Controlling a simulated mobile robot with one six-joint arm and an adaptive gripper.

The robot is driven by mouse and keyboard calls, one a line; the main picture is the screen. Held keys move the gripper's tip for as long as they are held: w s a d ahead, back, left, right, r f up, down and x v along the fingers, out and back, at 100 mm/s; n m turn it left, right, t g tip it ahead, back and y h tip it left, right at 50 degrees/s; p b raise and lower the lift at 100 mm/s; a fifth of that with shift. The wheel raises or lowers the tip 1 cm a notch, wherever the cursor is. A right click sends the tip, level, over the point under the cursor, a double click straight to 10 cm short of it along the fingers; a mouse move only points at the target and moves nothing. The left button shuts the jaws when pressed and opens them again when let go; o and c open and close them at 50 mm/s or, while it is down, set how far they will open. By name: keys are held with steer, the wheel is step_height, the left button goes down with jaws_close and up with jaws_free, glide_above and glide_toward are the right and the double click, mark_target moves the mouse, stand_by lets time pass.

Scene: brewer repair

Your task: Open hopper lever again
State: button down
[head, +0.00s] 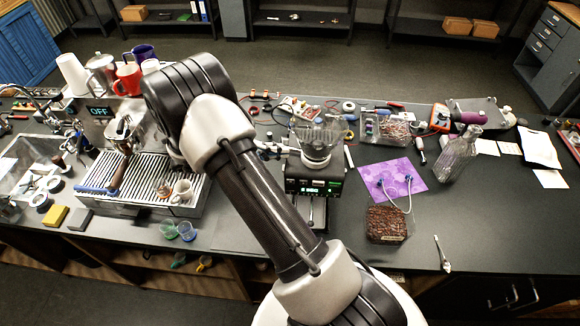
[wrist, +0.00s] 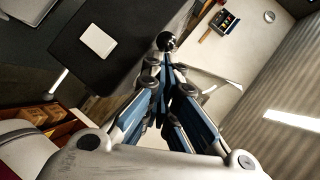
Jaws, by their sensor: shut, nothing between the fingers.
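The grinder (head: 312,182) stands mid-counter with its display lit green. Its clear hopper (head: 320,140) sits on top. My gripper (head: 282,151) is just left of the hopper's base, partly hidden behind my arm. I cannot tell whether it touches the hopper. In the wrist view my gripper (wrist: 166,62) has its blue-sided fingers closed together with nothing between them. A dark round knob (wrist: 166,41) shows right at the fingertips; I cannot tell whether it is the hopper lever's end or whether they touch. The lever is not clearly visible in the head view.
The espresso machine (head: 140,180), with an OFF sign, stands to the left. A purple mat (head: 388,179), a container of coffee beans (head: 386,225) and a glass bottle (head: 456,157) are to the right. Tools and cables clutter the counter behind the grinder. The front right counter is mostly clear.

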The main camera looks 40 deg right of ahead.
steer(key=shift+w+d+f+m+g+y+b, duration=0.15)
steer(key=shift+w+d+m+g+y+b, duration=0.15)
steer(key=shift+w+d+m+g+b, duration=0.55)
steer(key=shift+w+d+n+b, duration=0.2)
steer(key=shift+w+d, duration=0.2)
steer(key=shift+d, duration=0.25)
steer(key=shift+w+d+n+b, duration=0.15)
steer(key=shift+w+d, duration=0.2)
steer(key=shift+d, duration=0.25)
steer(key=shift+d+r, duration=0.1)
steer(key=shift+r, duration=0.1)
steer(key=shift+r+t, duration=0.15)
steer(key=shift+t, duration=0.2)
